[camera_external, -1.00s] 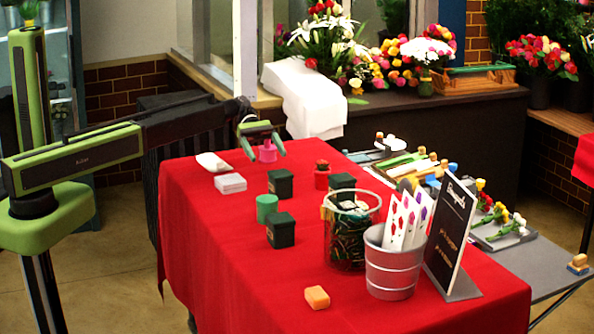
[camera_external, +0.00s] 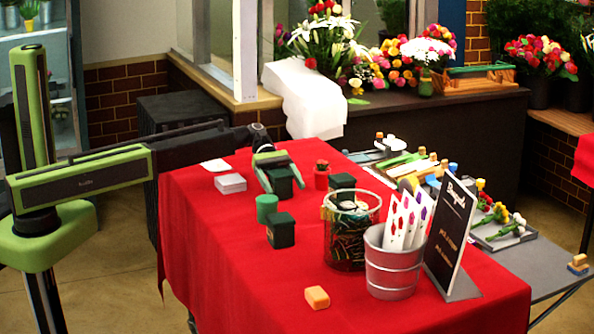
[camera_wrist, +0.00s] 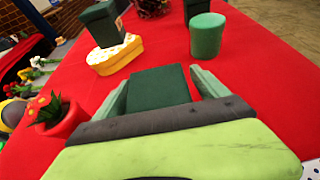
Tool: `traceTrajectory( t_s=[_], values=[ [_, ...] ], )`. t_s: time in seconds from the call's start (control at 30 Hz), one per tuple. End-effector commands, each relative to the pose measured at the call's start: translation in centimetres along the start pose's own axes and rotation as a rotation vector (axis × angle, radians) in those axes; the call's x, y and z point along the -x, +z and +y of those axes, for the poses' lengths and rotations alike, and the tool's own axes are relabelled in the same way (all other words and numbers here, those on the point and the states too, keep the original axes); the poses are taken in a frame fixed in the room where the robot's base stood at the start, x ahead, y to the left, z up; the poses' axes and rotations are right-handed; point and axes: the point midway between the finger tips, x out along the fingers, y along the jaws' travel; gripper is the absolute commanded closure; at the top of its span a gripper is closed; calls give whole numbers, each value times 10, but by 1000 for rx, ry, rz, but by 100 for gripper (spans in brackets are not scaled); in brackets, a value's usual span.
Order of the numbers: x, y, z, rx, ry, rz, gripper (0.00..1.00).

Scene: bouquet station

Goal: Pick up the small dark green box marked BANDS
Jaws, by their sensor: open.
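A small dark green box (camera_external: 283,184) stands on the red table, with my gripper (camera_external: 276,168) low over it. In the wrist view the same box (camera_wrist: 157,86) lies between my two green fingers (camera_wrist: 160,88), one on each side. The fingers are open, and I cannot tell whether they touch it. Two more dark green boxes stand near, one in front (camera_external: 281,231) and one to the right (camera_external: 342,182). No BANDS marking can be read on any of them.
A green cylinder (camera_external: 267,207) stands just in front of the box, and a red pot (camera_external: 321,176) to its right. White stacked cards (camera_external: 230,183) lie left. A glass jar (camera_external: 350,240) and metal bucket (camera_external: 392,268) stand front right. The front left table is clear.

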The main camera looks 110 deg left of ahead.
Motion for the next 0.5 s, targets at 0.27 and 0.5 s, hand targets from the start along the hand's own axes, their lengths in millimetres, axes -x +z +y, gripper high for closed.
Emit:
traceTrajectory(
  t_s=[0.27,0.5],
  values=[
    [-4,0,0,0,1,0,23],
    [-3,0,0,0,1,0,54]
  ],
)
